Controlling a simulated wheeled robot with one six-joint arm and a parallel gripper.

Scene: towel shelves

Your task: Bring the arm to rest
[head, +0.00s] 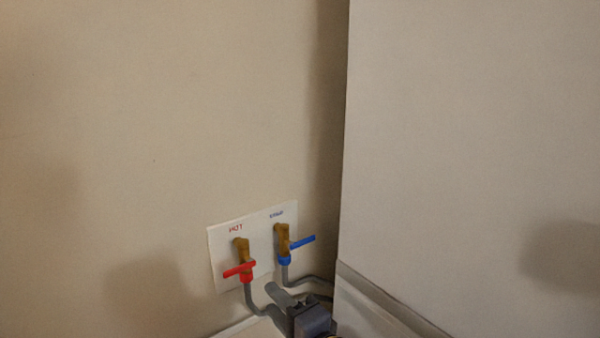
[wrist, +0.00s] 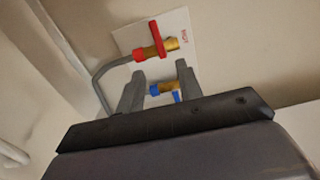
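My gripper (head: 288,293) is at the bottom edge of the head view, just below the two wall valves. In the wrist view its two grey fingers (wrist: 159,70) stand apart, with nothing held between them. The valve with the blue handle (head: 302,242) appears beyond and between the fingers in the wrist view (wrist: 163,89), partly hidden by the right finger. The exact gap between fingers and valve cannot be told. Most of my arm is out of the head view.
The red-handled valve (head: 239,269) is left of the blue one, on a white plate (head: 222,262) marked HOT. Grey hoses (head: 256,304) run down from both valves. A large pale panel (head: 460,130) stands close on the right. The wall above is clear.

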